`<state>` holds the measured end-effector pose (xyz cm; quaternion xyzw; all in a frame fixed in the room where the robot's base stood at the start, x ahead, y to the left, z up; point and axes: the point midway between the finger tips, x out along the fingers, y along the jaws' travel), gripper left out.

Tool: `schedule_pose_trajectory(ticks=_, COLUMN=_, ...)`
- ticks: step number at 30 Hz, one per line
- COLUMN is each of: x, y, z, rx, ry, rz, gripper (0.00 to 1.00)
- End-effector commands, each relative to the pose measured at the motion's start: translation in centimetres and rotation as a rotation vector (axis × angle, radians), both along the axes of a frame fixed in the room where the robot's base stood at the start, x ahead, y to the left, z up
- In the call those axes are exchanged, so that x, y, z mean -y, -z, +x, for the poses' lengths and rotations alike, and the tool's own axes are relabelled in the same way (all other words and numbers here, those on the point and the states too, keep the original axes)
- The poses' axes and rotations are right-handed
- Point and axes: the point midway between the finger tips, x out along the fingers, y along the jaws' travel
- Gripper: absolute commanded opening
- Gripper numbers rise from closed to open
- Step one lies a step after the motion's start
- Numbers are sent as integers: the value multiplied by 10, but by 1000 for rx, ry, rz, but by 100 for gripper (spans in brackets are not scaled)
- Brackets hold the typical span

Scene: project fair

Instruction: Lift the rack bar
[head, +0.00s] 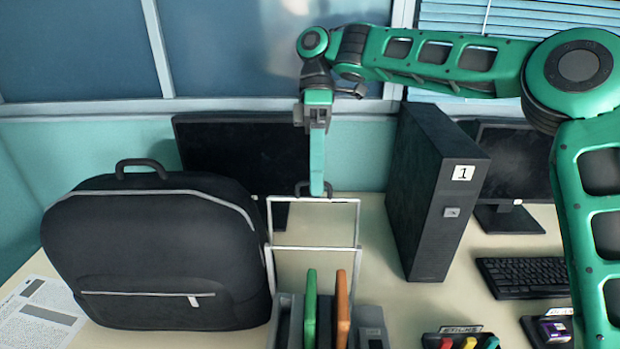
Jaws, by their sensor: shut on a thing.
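The rack bar (342,201) is a thin white rod across the top of a light upright frame. A second, lower white crosspiece (313,248) spans the same frame. The frame rises behind a grey rack (288,322) that holds a green panel (310,310) and an orange panel (343,305) on edge. My gripper (316,192) points down at the middle of the upper bar and is shut on it. The fingertips are small and dark here, so their exact grip is hard to make out. The bottom of the rack is cut off by the picture edge.
A black backpack (155,255) stands close on the left of the frame. A black computer tower (430,200) marked 1 stands to the right. A monitor (230,155) is behind my gripper. A keyboard (525,275) and a pen tray (460,338) are at right. Bare desk (385,285) lies between.

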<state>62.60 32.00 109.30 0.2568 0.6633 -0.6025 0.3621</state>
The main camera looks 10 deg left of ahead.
Motion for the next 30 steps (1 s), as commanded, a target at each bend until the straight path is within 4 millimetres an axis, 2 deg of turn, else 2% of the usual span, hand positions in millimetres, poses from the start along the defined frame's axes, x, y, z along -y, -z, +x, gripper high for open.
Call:
schedule_pose_trajectory(ticks=1, x=5, y=6, z=8, rx=-23, ry=17, rz=-3, gripper=0)
schedule_pose_trajectory(ticks=7, x=11, y=9, z=19, rx=-70, ry=35, rz=-5, gripper=0)
schedule_pose_trajectory(ticks=23, x=11, y=22, z=43, rx=-103, ry=40, rz=0, gripper=0)
schedule_pose_trajectory(ticks=24, x=11, y=23, z=44, rx=-103, ry=41, rz=0, gripper=15)
schedule_pose_trajectory(ticks=26, x=11, y=23, z=44, rx=-104, ry=41, rz=0, gripper=15)
schedule_pose_trajectory(ticks=30, x=12, y=19, z=40, rx=-99, ry=40, rz=-1, gripper=36)
